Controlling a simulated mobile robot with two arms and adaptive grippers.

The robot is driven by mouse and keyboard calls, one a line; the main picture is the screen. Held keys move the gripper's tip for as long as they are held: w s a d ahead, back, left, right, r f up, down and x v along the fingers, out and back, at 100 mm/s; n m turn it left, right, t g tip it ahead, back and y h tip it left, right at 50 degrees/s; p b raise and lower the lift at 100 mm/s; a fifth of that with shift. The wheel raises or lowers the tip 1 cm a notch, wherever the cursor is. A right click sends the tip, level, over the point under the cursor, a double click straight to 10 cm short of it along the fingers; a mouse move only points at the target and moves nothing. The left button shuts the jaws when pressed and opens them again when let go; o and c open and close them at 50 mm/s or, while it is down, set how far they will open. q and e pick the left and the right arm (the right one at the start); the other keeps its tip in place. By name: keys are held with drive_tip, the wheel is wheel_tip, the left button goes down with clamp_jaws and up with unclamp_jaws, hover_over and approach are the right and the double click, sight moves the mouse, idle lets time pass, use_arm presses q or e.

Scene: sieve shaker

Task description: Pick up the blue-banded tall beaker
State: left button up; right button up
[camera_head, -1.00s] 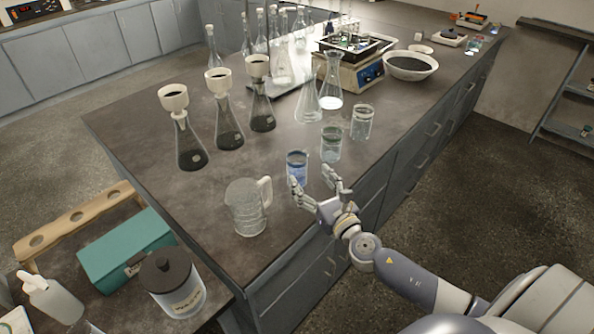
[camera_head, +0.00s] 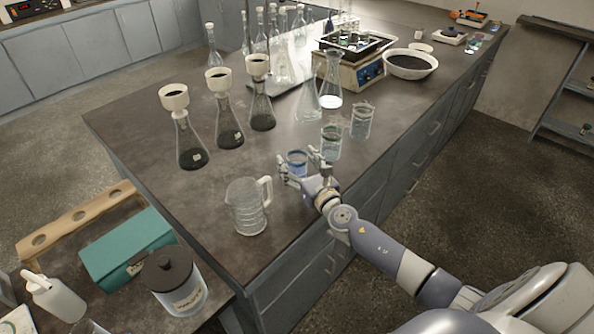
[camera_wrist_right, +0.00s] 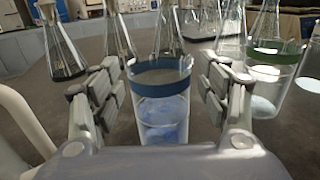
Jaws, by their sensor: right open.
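The blue-banded tall beaker (camera_head: 297,158) stands upright near the front edge of the bench, partly hidden by my right gripper in the head view. In the right wrist view the blue-banded beaker (camera_wrist_right: 160,103) shows between the fingers, with bluish contents low in it. My right gripper (camera_head: 301,170) is open, one finger on each side of the beaker. In the wrist view the right gripper's fingers (camera_wrist_right: 162,95) show a gap to the glass on both sides. My left gripper is not in view.
A green-banded beaker (camera_head: 331,141) stands close by, also at the wrist view's right (camera_wrist_right: 272,75). Another beaker (camera_head: 361,121) is behind it. A glass jug with a handle (camera_head: 245,206) stands left of the gripper. Several funnel-topped flasks (camera_head: 229,125) stand farther back.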

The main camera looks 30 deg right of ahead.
drive_tip(key=c, duration=1.3)
drive_tip(key=shift+r, duration=0.2)
drive_tip(key=shift+r+p, duration=1.15)
drive_tip(key=shift+r, duration=0.35)
drive_tip(key=shift+s+r, duration=0.15)
drive_tip(key=shift+r, duration=0.05)
drive_tip(key=s+a+r, duration=0.1)
drive_tip(key=s+a, duration=0.2)
drive_tip(key=s, duration=0.3)
drive_tip(key=s+a, duration=0.4)
drive_tip(key=s, duration=0.3)
drive_tip(key=r+p, duration=0.2)
drive_tip(key=s+r+p, duration=0.1)
drive_tip(key=r+p, duration=0.2)
drive_tip(key=shift+a+r, duration=0.1)
drive_tip(key=shift+r, duration=0.05)
